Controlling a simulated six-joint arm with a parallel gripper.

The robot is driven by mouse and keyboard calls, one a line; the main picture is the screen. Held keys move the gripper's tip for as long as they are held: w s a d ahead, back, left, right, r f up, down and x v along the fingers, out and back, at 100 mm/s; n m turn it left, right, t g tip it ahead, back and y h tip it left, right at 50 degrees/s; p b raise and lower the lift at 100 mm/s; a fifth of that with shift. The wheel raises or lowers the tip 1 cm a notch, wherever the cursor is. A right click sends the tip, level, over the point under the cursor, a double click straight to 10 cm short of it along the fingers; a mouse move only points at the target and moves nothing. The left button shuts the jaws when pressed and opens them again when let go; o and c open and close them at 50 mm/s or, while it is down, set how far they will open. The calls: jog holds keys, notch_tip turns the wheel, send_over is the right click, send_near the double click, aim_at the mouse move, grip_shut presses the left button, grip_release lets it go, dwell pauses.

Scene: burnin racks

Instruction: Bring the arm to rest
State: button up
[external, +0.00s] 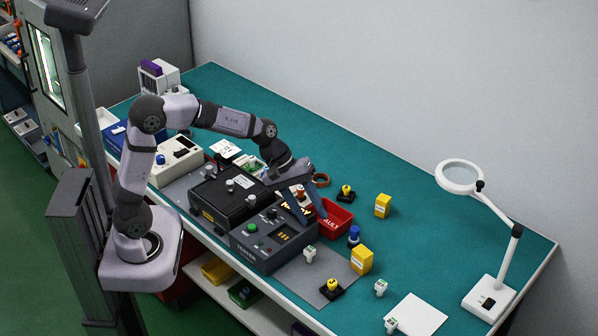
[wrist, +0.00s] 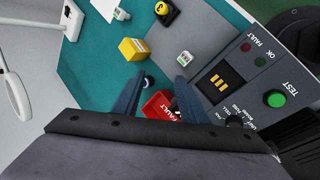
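My gripper (external: 308,208) hangs over the right end of the bench equipment, beside the red bin (external: 335,222) and the grey tester (external: 275,240). In the wrist view my gripper (wrist: 161,80) has its two blue fingers spread apart with nothing between them. The red bin, marked FAULT, shows partly behind the fingers in that view. My arm is bent, reaching out over the bench. The exact height of the fingertips above the tester and bin is hard to tell.
A black box (external: 228,200) stands left of the tester. Yellow blocks (external: 362,261), a blue-topped piece (external: 354,236) and small white pieces (external: 381,287) stand to the right. A magnifier lamp (external: 490,292) is at the far right. The back of the teal bench (external: 270,105) is clear.

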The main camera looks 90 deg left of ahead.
jog(key=s+d+r+m+y+p, duration=0.1)
jog(key=s+d+m+p, duration=0.1)
jog(key=s+d+m, duration=0.6)
jog(key=s+f+m+g+b, duration=0.1)
jog(key=s+f+m+g, duration=0.1)
jog(key=s+f, duration=0.3)
jog(key=s+d+f+m+g+y+b, duration=0.1)
jog(key=s+f+m+g, duration=0.2)
jog(key=s, duration=0.7)
notch_tip(320, 180, down, 2)
jog(key=shift+s+d+f+m+y, duration=0.1)
jog(key=shift+s+d+m+y, duration=0.15)
jog(key=shift+m, duration=0.85)
jog(key=shift+w, duration=0.15)
dwell(4.3)
